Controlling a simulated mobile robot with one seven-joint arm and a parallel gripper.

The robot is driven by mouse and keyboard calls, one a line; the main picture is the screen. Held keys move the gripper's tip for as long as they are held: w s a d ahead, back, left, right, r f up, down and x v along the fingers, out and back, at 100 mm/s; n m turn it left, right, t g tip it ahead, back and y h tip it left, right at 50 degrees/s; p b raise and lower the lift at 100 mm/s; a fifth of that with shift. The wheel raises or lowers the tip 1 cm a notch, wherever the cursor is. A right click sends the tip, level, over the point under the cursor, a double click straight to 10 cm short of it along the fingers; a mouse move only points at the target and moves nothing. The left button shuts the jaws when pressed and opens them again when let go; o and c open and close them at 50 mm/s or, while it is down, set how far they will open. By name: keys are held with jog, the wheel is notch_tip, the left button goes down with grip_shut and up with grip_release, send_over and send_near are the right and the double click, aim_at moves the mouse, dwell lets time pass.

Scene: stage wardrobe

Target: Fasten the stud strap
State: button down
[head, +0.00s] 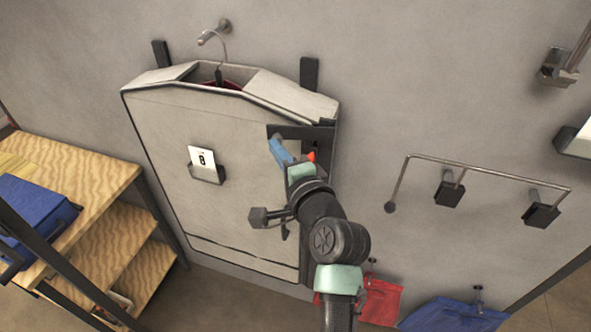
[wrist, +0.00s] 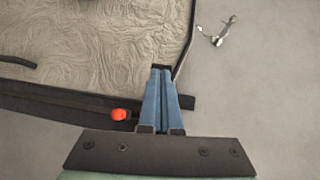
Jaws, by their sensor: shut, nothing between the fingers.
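A pale garment bag (head: 230,130) hangs on the wall, with its top open around a hanger hook. A dark strap (head: 300,131) lies across its upper right part, and it also shows in the wrist view (wrist: 60,103). An orange-red stud (wrist: 119,114) sits on or against the dark band, just left of my fingers; it also shows in the head view (head: 311,156). My gripper (head: 277,139) has its blue fingers together and empty, in front of the bag near the strap. In the wrist view my gripper (wrist: 160,72) covers part of the strap. I cannot tell whether they touch.
A card holder (head: 207,173) with a white tag is on the bag's front. A wooden shelf (head: 85,165) with a blue box (head: 35,215) stands at left. A wall rail (head: 480,170) is at right. Red (head: 380,302) and blue (head: 455,315) bags hang below.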

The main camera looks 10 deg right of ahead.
jog(key=shift+d+r+b+x, duration=0.1)
jog(key=shift+d+b+x, duration=0.1)
jog(key=shift+x, duration=0.65)
jog(key=shift+d+r+b+x, duration=0.1)
jog(key=shift+b+x, duration=0.1)
jog(key=shift+x, duration=0.65)
jog(key=shift+w, duration=0.2)
jog(key=shift+s, duration=0.1)
